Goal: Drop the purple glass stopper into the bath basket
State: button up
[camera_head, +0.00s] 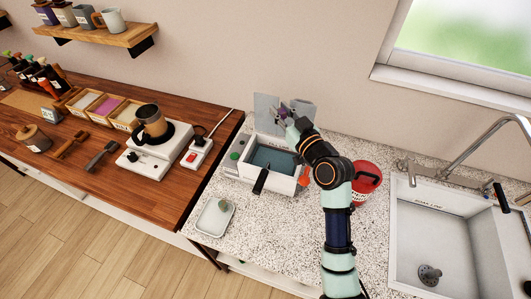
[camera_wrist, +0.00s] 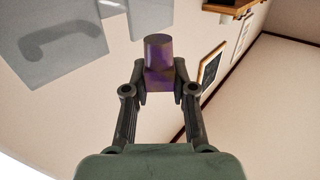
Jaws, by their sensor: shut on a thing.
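The purple stopper (camera_wrist: 159,60) is held between the two fingers of my gripper (camera_wrist: 160,85) in the wrist view. In the head view my gripper (camera_head: 284,117) is over the back edge of the white bath (camera_head: 240,168), with a small purple patch of the stopper (camera_head: 282,110) at its tip. The bath is a white box with dark blue liquid (camera_head: 272,158) inside. A black handle (camera_head: 260,182) sticks out over its front wall. The basket itself cannot be made out clearly, and my arm hides part of the bath's right side.
Grey panels (camera_head: 266,108) stand behind the bath near my gripper. A white tray (camera_head: 214,217) with a small greenish item lies in front. A red container (camera_head: 367,182) stands right of my arm, before the sink (camera_head: 428,215). A hotplate (camera_head: 150,158) and bottles are on the wooden counter.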

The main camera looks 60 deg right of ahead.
jog(key=shift+s+a+f, duration=0.1)
jog(key=shift+f, duration=0.35)
notch_tip(320, 180, down, 5)
jog(key=b, duration=0.4)
jog(key=shift+f, duration=0.2)
jog(key=o, duration=1)
jog(key=shift+r, duration=0.1)
notch_tip(320, 180, up, 10)
